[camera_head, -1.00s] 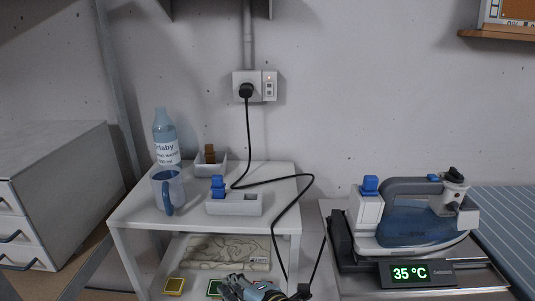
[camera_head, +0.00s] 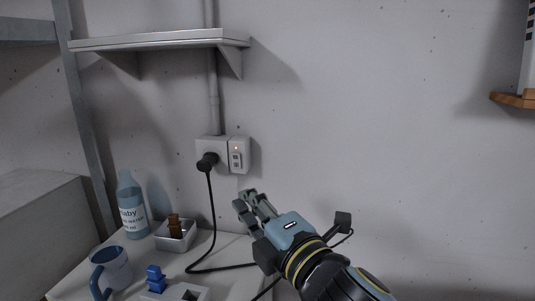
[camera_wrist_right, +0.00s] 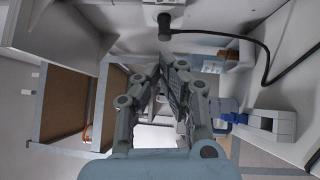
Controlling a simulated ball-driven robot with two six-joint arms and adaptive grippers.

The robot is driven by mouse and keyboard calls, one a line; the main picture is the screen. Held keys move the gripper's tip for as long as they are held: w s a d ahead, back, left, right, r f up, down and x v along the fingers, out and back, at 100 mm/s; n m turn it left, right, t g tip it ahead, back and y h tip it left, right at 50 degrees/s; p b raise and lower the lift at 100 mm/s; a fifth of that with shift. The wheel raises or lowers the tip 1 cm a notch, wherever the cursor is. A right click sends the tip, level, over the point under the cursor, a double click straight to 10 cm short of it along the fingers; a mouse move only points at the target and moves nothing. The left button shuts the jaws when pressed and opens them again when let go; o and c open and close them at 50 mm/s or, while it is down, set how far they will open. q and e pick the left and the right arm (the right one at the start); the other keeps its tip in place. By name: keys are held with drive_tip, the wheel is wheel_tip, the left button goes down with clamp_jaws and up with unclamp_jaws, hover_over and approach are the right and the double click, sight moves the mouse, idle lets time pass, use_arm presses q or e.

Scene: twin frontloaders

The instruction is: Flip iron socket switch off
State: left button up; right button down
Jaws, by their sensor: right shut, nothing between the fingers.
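The white wall socket (camera_head: 205,143) holds a black plug (camera_head: 207,161) with its cable hanging down. Beside it on the right is the switch (camera_head: 236,158), a small rocker in a white plate with a lit orange-red light above it. My right gripper (camera_head: 243,199) is shut and empty, just below the switch plate and apart from it in the picture. In the right wrist view its fingers (camera_wrist_right: 171,68) are together, and the plug (camera_wrist_right: 164,26) shows beyond them. My left gripper is not in view. The iron is outside the views now.
A white side table (camera_head: 229,249) below carries a bottle (camera_head: 131,210), a mug (camera_head: 110,268), a small tray (camera_head: 187,238) with a brown item and a blue-topped piece (camera_head: 155,279). A shelf (camera_head: 150,42) hangs above left.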

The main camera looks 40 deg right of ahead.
drive_tip(key=p, duration=0.2)
approach(236, 161)
drive_tip(key=w+a+r, duration=0.1)
drive_tip(key=w+a, duration=0.4)
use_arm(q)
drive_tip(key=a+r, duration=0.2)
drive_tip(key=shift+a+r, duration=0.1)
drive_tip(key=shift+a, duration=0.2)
use_arm(e)
drive_tip(key=w+d, duration=0.2)
drive_tip(key=d, duration=0.1)
drive_tip(key=shift+w+r, duration=0.15)
drive_tip(key=shift+r, duration=0.25)
